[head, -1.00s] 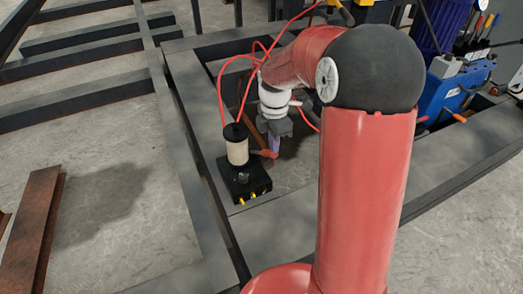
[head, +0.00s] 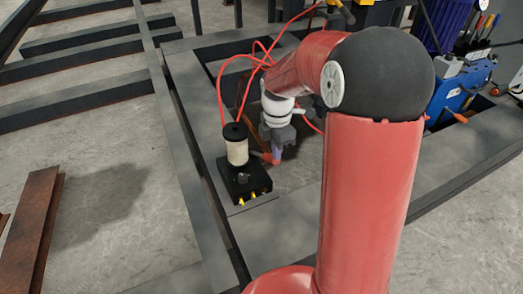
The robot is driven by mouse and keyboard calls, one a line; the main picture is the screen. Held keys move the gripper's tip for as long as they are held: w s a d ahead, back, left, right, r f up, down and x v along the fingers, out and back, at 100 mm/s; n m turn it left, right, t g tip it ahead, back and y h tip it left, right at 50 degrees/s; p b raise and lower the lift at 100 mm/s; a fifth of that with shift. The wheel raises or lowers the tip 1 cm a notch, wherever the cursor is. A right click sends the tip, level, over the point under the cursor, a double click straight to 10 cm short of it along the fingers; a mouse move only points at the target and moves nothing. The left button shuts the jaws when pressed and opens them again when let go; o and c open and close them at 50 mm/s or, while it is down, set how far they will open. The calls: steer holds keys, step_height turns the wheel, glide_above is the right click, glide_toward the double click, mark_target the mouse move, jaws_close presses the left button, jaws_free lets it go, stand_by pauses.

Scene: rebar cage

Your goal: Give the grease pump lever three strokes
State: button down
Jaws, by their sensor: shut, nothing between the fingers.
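The grease pump (head: 243,180) is a black box with a pale cylinder (head: 237,152) and black cap on top, standing on the dark steel frame left of my arm. Its lever, with an orange-red grip (head: 268,157), sticks out at the pump's right side. My gripper (head: 277,158) points down right at the lever's end, with its purplish fingers shut and nothing held. The fingers overlap the grip in this view, so I cannot tell whether they touch it. My arm hides the area to the right.
Red hoses (head: 222,92) loop from the pump top toward the back. Dark steel beams (head: 80,75) lie at the left and a rusty beam (head: 32,215) at the lower left. A blue machine (head: 455,95) stands at the right. Bare floor (head: 110,190) lies left of the pump.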

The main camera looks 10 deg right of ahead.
steer(key=shift+s+f, duration=0.15)
steer(key=shift+f, duration=0.1)
steer(key=shift+s+d+f+b, duration=0.1)
steer(key=shift+s+f+b, duration=0.25)
steer(key=shift+f, duration=0.1)
stand_by(0.3)
steer(key=shift+s+f+b, duration=0.35)
steer(key=shift+s+f, duration=0.05)
steer(key=shift+f, duration=0.2)
steer(key=shift+d+f, duration=0.1)
steer(key=shift+s+f+b, duration=0.3)
steer(key=shift+s+f, duration=0.05)
steer(key=shift+f, duration=0.15)
steer(key=shift+s+d+f+b, duration=0.1)
steer(key=shift+s+f+b, duration=0.25)
steer(key=shift+f, duration=0.25)
